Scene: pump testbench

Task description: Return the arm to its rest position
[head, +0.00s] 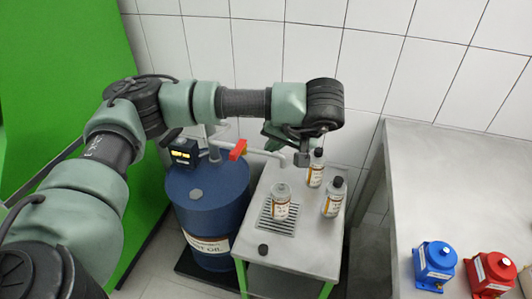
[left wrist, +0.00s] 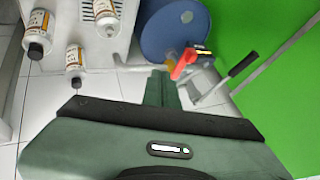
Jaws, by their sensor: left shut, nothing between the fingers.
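My left arm (head: 245,102) reaches in from the left across the head view, above the blue barrel and the small metal table. Its left gripper (head: 273,136) is partly hidden behind the wrist. In the left wrist view the left gripper (left wrist: 160,76) has its green fingers together, with nothing between them. It is near the barrel's red valve handle (head: 238,149), with no contact that I can make out. My right gripper is in neither view.
A blue barrel (head: 208,200) stands left of the metal table (head: 310,250). An open bottle (head: 281,205) stands on the drain grate, two capped bottles (head: 333,197) behind it. A loose black cap (head: 263,249) lies in front. A blue pump (head: 435,264) and red pump (head: 489,272) sit on the right bench.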

